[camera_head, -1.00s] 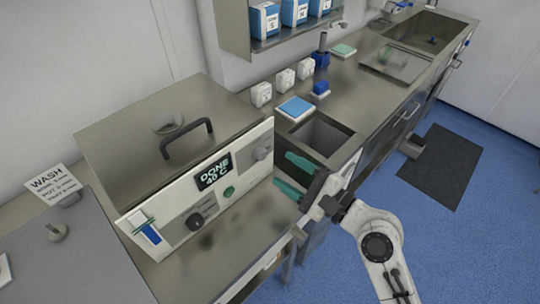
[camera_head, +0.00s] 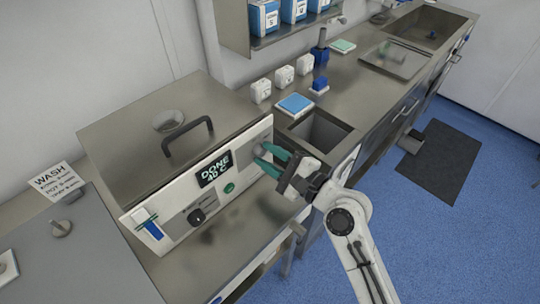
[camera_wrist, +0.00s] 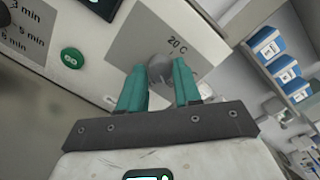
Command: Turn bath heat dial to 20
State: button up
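The bath (camera_head: 150,185) is a steel box with a pale front panel, and its display (camera_head: 214,169) reads DONE 40 C. The heat dial is a grey round knob at the right end of the panel; in the wrist view the dial (camera_wrist: 160,68) sits below a "20 C" mark (camera_wrist: 178,45). My gripper (camera_head: 262,158) has teal fingers at the dial. In the wrist view my gripper (camera_wrist: 160,80) has its fingers apart, one on each side of the dial. Whether they touch it I cannot tell. The dial's pointer is not clear.
A green button (camera_head: 229,189) and a black timer dial (camera_head: 197,216) are on the same panel. A black lid handle (camera_head: 188,138) stands on top. A sunken basin (camera_head: 320,131) lies in the counter to the right, with white boxes and a blue pad behind.

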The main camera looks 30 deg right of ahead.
grip_shut()
jog(key=shift+n, duration=0.3)
jog(key=n+b, duration=0.1)
jog(key=n, duration=0.4)
jog(key=shift+f, duration=0.1)
jog(key=n+h+b, duration=0.1)
jog(key=n, duration=0.4)
jog(key=shift+a+b, duration=0.1)
jog(key=shift+b, duration=0.2)
jog(key=n+b, duration=0.2)
jog(key=n, duration=0.4)
jog(key=shift+f+h, duration=0.1)
jog(key=shift+h, duration=0.2)
jog(key=n+b, duration=0.3)
jog(key=n, duration=0.3)
jog(key=shift+s, duration=0.1)
